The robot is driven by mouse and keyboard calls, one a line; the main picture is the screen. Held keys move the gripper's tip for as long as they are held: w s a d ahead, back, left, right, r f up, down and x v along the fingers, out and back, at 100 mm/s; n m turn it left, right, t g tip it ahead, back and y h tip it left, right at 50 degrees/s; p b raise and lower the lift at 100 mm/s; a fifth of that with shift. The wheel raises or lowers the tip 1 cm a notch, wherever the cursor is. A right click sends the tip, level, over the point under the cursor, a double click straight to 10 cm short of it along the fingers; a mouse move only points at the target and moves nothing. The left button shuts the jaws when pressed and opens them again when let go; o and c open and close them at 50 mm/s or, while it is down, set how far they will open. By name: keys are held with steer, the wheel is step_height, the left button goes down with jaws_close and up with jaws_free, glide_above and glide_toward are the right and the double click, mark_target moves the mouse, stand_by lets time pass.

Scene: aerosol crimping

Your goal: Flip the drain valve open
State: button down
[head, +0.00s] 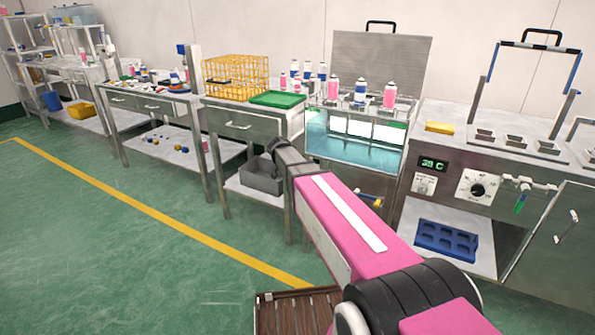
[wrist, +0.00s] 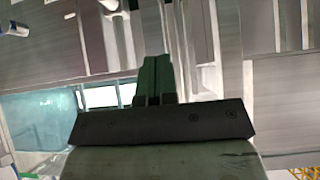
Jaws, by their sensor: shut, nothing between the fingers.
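In the head view the gripper is hidden behind my arm. The wrist view is tilted and shows grey metal panels around the fingers and the tank's water (wrist: 45,120) at lower left.
Spray cans (head: 360,92) stand on the tank's top. A grey bin (head: 262,178) sits on the shelf left of my arm. Green floor is free at left.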

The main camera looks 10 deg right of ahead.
steer(key=s+a+f+x, duration=0.1)
steer(key=f+x, duration=0.1)
steer(key=x, duration=1)
steer(key=shift+s, duration=0.15)
steer(key=shift+f+h, duration=0.4)
steer(key=shift+f, duration=0.1)
steer(key=s+d+f+n+g+h, duration=0.3)
steer(key=f+n+h, duration=0.5)
steer(key=f+h, duration=0.3)
steer(key=shift+d+g, duration=0.7)
stand_by(0.4)
steer(key=shift+s, duration=0.1)
